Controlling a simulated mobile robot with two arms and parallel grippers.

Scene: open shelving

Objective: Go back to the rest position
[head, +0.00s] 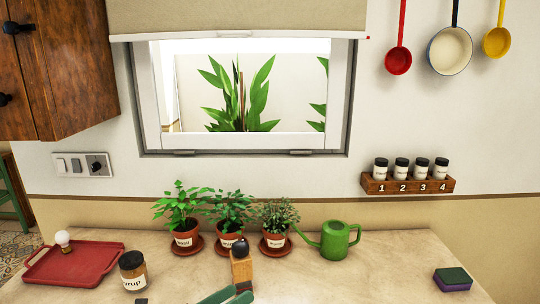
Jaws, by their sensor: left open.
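Only a small dark tip of my left gripper (141,301) shows at the bottom edge, just below the syrup jar (133,272). Most of it is cut off by the frame. No object shows in it, and it appears apart from the jar. My right gripper is not in view.
The counter's right middle is clear.

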